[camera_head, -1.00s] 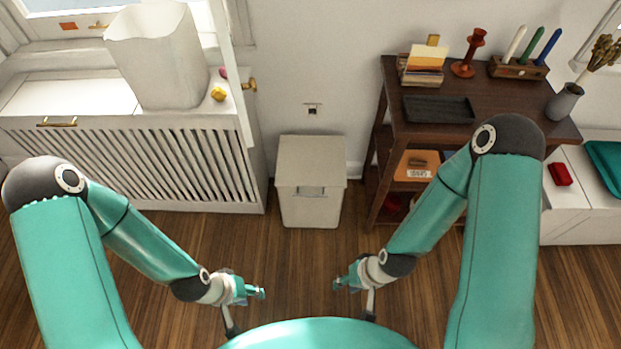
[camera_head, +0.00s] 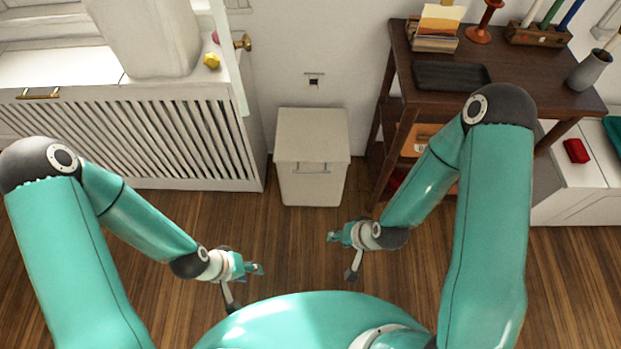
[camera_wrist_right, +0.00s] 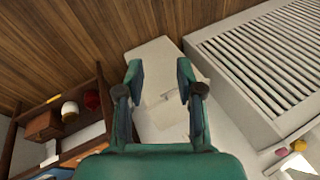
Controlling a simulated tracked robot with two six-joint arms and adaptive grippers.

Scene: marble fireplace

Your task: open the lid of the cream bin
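The cream bin (camera_head: 311,187) stands on the floor against the wall, between the radiator cover and the dark wooden shelf. Its flat lid (camera_head: 312,135) is closed, with a handle on the front just below the lid. In the right wrist view the bin (camera_wrist_right: 160,62) shows beyond my fingers. My right gripper (camera_head: 332,238) is in front of the bin and apart from it; in the wrist view its two fingers (camera_wrist_right: 160,80) are spread with nothing between them. My left gripper (camera_head: 258,269) is in front and to the left of the bin, touching nothing; its fingers are too small to judge.
The white slatted radiator cover (camera_head: 150,140) is left of the bin, with a tall white container (camera_head: 150,40) on top. The dark wooden shelf (camera_head: 430,105) is close on the right, holding a black tray (camera_head: 451,76). The wooden floor in front of the bin is clear.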

